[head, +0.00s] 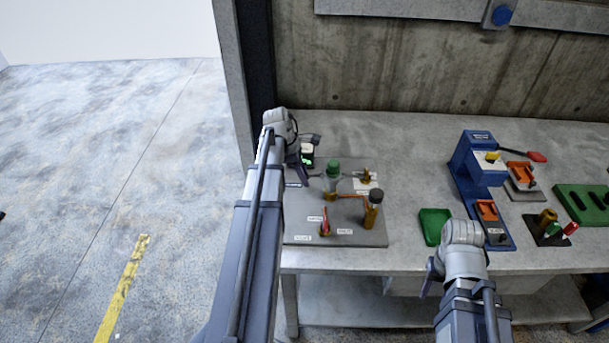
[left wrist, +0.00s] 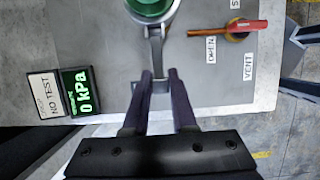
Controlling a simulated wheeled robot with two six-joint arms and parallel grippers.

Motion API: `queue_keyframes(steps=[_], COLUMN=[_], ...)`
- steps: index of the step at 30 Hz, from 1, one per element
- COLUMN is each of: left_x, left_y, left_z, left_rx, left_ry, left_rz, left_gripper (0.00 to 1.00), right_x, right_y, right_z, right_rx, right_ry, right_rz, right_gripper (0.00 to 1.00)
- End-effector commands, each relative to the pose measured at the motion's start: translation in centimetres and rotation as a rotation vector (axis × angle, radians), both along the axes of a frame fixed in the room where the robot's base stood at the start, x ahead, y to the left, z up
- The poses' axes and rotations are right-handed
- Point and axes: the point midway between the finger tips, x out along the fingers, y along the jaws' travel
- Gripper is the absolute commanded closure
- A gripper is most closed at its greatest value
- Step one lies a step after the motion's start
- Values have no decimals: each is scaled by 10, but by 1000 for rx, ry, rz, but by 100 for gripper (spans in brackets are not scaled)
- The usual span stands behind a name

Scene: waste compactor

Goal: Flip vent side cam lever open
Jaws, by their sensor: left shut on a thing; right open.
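A clear vessel with a green cap (head: 333,166) stands on a grey panel (head: 355,236). The cap also shows at the top of the left wrist view (left wrist: 150,6). A grey metal cam lever (left wrist: 155,48) extends from the vessel's side below the cap. My left gripper (left wrist: 160,76) is shut on this lever, one finger on each side; its end is partly hidden between the fingers. In the head view my left gripper (head: 306,176) is left of the vessel. My right gripper (head: 428,282) is open and empty in front of the bench edge.
A red valve handle (left wrist: 238,27) sits beside OPEN and VENT labels. A display reading 0 kPa (left wrist: 80,92) is left of the fingers. Brass fittings (head: 371,215) stand right of the vessel. A green tray (head: 435,226) and blue press (head: 468,165) are further right.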

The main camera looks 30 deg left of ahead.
Motion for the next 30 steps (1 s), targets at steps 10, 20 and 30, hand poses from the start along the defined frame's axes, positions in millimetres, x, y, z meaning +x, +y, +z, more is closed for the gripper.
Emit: queue_keyframes(steps=[10, 20, 30], left_x=[0, 0, -1], left_y=[0, 0, 1], left_z=[0, 0, 6], left_rx=[0, -1, -1], left_ry=[1, -1, -1], left_rz=[0, 0, 0], left_gripper=[74, 45, 45], right_x=[0, 0, 0], right_y=[0, 0, 0], right_z=[0, 0, 6], right_rx=[0, 0, 0], right_ry=[0, 0, 0], right_rz=[0, 0, 0], right_gripper=[50, 50, 50])
